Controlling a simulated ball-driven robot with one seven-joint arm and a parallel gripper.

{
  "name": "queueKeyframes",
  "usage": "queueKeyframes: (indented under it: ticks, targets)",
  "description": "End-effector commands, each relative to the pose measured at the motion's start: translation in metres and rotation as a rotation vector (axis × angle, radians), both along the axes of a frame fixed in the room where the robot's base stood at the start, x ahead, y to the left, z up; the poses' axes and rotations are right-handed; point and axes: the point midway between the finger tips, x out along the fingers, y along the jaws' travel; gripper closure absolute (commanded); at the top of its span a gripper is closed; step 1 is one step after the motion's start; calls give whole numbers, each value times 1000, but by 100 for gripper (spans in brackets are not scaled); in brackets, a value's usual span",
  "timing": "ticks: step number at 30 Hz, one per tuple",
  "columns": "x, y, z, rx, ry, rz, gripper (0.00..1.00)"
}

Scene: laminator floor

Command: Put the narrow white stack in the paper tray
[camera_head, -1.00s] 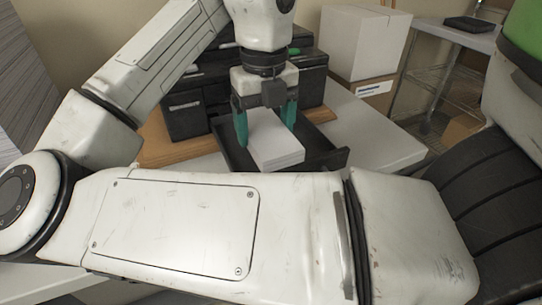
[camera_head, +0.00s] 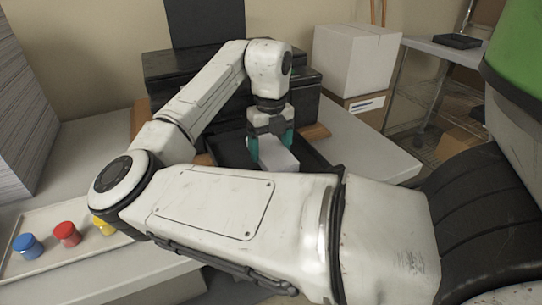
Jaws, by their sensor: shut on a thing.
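The narrow white stack (camera_head: 279,158) is in the dark paper tray (camera_head: 318,164) area at the front of the black printer. My gripper (camera_head: 269,148), with teal fingers, points down and is shut on the stack, one finger on each side. The stack is within the tray's outline as seen from here. I cannot tell whether its underside touches the tray floor. My own arm hides the front part of the tray.
The black printer (camera_head: 310,97) stands behind the tray on the table. A white box (camera_head: 352,58) is on the right. Blue (camera_head: 27,246), red (camera_head: 66,234) and yellow (camera_head: 103,226) knobs sit on a pale panel at the left. Bare tabletop (camera_head: 385,155) lies right of the tray.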

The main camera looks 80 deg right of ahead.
Motion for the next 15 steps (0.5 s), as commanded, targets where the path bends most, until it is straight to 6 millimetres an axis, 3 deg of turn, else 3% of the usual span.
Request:
queueKeyframes:
  ticks: [10, 15]
  targets:
    - [1, -8, -36, 0, 0, 0, 61]
    - [1, -8, -40, -1, -1, 0, 61]
